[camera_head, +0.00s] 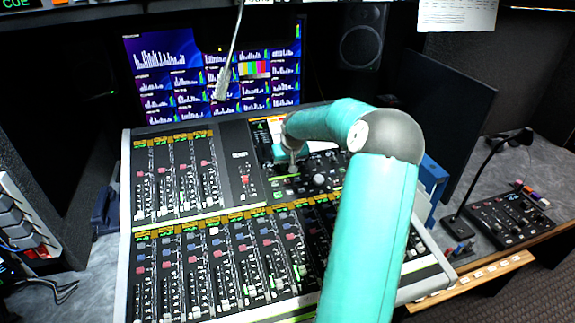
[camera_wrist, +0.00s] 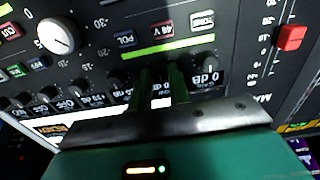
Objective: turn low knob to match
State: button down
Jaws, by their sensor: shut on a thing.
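The mixing console (camera_head: 225,150) fills the middle of the head view, and my gripper (camera_head: 287,166) is down on its upper panel, right of centre. In the wrist view my gripper (camera_wrist: 163,78) has its two dark green fingers shut on a small dark knob in a row of small knobs. The fingers mostly hide this knob, and I cannot read its pointer. A neighbouring small black knob (camera_wrist: 208,68) is to the right of the fingers, and another small black knob (camera_wrist: 116,78) is to their left.
A large white knob (camera_wrist: 57,36) and a red fader cap (camera_wrist: 291,37) are near the gripped row. A screen wall (camera_head: 165,75) and a speaker (camera_head: 362,45) stand behind the console. A small control panel (camera_head: 508,217) lies on the desk to the right.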

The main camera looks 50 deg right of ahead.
jog(key=shift+n, duration=0.3)
jog(key=shift+a+n, duration=0.1)
jog(key=shift+n, duration=2.4)
jog(key=c, duration=1.3)
grip_release()
jog(key=v, duration=1.3)
jog(key=shift+s+a+r, duration=0.1)
jog(key=shift+r, duration=0.3)
jog(key=shift+s, duration=0.1)
